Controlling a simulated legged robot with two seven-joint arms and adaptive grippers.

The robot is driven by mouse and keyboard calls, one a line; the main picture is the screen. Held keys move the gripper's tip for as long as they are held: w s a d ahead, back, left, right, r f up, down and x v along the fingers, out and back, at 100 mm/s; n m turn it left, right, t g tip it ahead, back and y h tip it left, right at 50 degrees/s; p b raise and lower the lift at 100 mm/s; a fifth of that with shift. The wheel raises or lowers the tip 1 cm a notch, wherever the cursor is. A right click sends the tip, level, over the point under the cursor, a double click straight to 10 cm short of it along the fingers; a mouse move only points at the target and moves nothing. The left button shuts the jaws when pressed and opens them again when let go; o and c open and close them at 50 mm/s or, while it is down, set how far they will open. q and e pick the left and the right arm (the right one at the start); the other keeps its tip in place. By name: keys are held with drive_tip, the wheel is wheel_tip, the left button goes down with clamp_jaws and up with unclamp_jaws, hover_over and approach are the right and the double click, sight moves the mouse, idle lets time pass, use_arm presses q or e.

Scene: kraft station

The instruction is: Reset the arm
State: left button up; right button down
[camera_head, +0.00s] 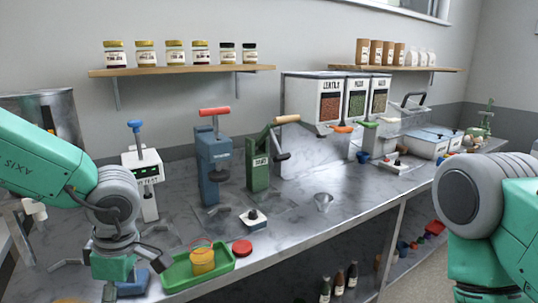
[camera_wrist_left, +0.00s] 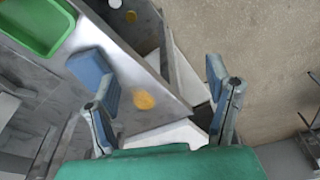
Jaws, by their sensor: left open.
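My left arm (camera_head: 112,200) comes in from the left and is bent downward over the front left of the counter. My left gripper is open in the left wrist view (camera_wrist_left: 163,85), with its two fingers wide apart and nothing between them held. It hangs over the counter's front edge, beside the green tray (camera_head: 222,270).
Lever presses (camera_head: 213,160) stand behind. The counter's middle (camera_head: 345,185) has free room.

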use_arm(q)
drive_tip(key=s+a+f+m+t+y+b, duration=0.1)
drive_tip(key=s+a+f+m+t+b, duration=0.15)
drive_tip(key=f+m, duration=0.6)
drive_tip(key=s+a+f+m+t+y+b, duration=0.1)
drive_tip(key=s+a+f+m, duration=0.15)
drive_tip(key=f, duration=1.15)
drive_tip(key=s+d+f+m+g+h+b, duration=0.1)
drive_tip(key=s+f+m, duration=0.3)
drive_tip(key=s, duration=0.4)
drive_tip(key=s+d+f+m+g+h+b, duration=0.1)
drive_tip(key=s+d+f+m+h, duration=0.2)
drive_tip(key=s, duration=0.6)
wheel_tip(320, 180, down, 2)
drive_tip(key=shift+f+m+g+b, duration=0.2)
drive_tip(key=shift+m+g+b, duration=0.2)
drive_tip(key=shift+m, duration=0.6)
use_arm(e)
wheel_tip(320, 180, down, 7)
drive_tip(key=shift+w+d, duration=0.3)
use_arm(q)
drive_tip(key=shift+a+f, duration=0.1)
drive_tip(key=shift+a, duration=0.25)
use_arm(e)
drive_tip(key=shift+a+r, duration=0.2)
drive_tip(key=shift+a, duration=0.1)
